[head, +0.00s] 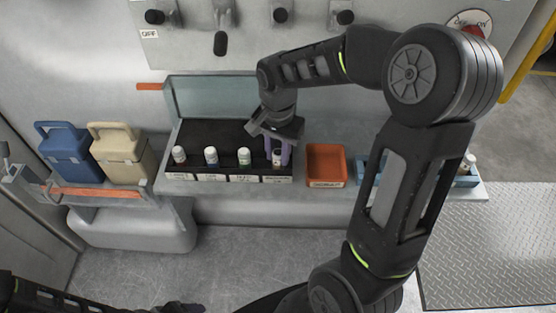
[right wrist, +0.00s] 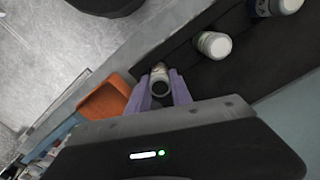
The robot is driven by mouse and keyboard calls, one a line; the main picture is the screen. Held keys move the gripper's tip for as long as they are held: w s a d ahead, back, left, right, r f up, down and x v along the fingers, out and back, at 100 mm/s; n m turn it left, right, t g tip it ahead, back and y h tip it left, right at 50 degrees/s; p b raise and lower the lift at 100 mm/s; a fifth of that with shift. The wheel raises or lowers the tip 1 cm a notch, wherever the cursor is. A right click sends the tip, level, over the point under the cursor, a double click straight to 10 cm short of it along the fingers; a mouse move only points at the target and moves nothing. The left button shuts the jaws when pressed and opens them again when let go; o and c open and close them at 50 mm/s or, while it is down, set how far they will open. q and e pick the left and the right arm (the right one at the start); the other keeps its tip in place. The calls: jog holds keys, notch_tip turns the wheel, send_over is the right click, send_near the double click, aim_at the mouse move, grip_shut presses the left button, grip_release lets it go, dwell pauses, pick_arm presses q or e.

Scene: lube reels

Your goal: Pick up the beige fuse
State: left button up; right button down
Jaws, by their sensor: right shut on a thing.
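Several fuse-like cylinders with white tops stand in a row in a black holder (head: 215,138) inside an open grey case. The rightmost one, a pale beige-looking fuse (head: 277,160), is between the purple fingers of my right gripper (head: 278,150). In the right wrist view the fingers close on both sides of this fuse (right wrist: 160,76). It still looks seated at the holder's edge; I cannot tell whether it is lifted. The other fuses have red (head: 179,155), blue (head: 211,156) and green (head: 243,157) bands. My left arm shows only at the bottom left edge; its fingers are not clear.
An orange-red tray (head: 326,178) marked scrap is right of the case. A blue tray (head: 466,181) with a white-topped item (head: 468,162) lies further right, partly behind my right arm. Blue (head: 66,157) and beige (head: 121,157) handled containers stand left. Wall knobs are above.

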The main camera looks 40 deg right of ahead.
aim_at(278, 152)
dwell(0.4)
jog(key=shift+r, duration=0.8)
notch_tip(278, 152, up, 2)
jog(key=shift+r+b, duration=0.1)
jog(key=shift+b, duration=0.2)
jog(key=s+a+b, duration=0.2)
jog(key=s+a, duration=0.9)
jog(key=s, duration=0.3)
jog(key=shift+s+b, duration=0.2)
jog(key=shift+b, duration=0.2)
